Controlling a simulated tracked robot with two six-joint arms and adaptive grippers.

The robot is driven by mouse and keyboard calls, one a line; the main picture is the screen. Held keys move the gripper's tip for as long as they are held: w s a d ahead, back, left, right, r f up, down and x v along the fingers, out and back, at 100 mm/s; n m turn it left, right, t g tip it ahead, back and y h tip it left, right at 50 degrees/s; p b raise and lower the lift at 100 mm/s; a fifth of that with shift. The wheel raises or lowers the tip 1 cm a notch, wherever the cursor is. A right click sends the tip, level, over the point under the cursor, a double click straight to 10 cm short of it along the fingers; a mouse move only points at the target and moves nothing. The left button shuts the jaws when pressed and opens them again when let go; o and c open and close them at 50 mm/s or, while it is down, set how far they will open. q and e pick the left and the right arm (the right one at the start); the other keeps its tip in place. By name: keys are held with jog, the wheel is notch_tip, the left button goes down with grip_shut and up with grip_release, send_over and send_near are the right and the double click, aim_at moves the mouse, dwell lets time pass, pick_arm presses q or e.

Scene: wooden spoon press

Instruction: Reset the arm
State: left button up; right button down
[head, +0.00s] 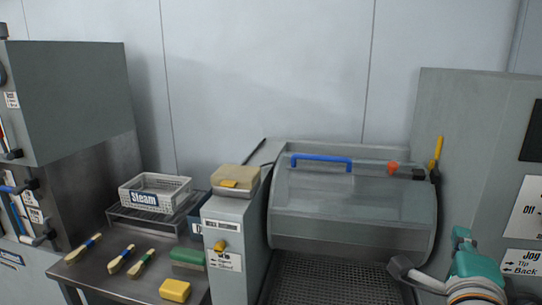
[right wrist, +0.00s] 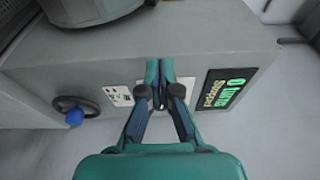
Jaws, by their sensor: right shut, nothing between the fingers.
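My right gripper (right wrist: 159,72) shows in the right wrist view with its teal fingertips together and nothing between them. It points toward a grey machine panel (right wrist: 215,50) with a white label and a dark display reading "Stopped" in green. Whether the fingertips touch the panel I cannot tell. In the head view, teal and grey parts of my right arm (head: 475,268) show at the lower right, beside the press. My left arm and gripper are not in view.
A press with a clear curved cover (head: 350,205) and blue handle (head: 321,162) stands at centre. Left of it, a steel table (head: 95,272) holds brushes, a yellow sponge (head: 174,290) and a "Steam" basket (head: 157,182). A black handwheel (right wrist: 77,107) with a blue knob is on the panel.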

jog(key=w+a+f+n+g+y+p, duration=0.1)
jog(key=w+f+n+g+y, duration=0.2)
jog(key=f, duration=1.4)
jog(key=w+a+f+n+g+y+p, duration=0.1)
jog(key=a+f+n+g+p, duration=0.3)
jog(key=f, duration=1.2)
jog(key=s+a+f+n+g+y+b, duration=0.3)
jog(key=s+f+n, duration=0.45)
jog(key=f, duration=0.85)
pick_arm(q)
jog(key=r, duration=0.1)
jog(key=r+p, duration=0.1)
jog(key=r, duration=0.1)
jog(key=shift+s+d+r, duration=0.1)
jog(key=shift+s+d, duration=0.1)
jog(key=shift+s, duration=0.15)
pick_arm(e)
jog(key=s+a+f+n+g+y, duration=0.2)
jog(key=s+a+n, duration=0.1)
jog(key=s+a, duration=0.2)
jog(key=s+a+f+n+g+y, duration=0.2)
jog(key=s+a+n+g+y, duration=0.1)
jog(key=s, duration=0.6)
jog(key=shift+a+n, duration=0.55)
jog(key=shift+a, duration=0.3)
jog(key=shift+f, duration=0.1)
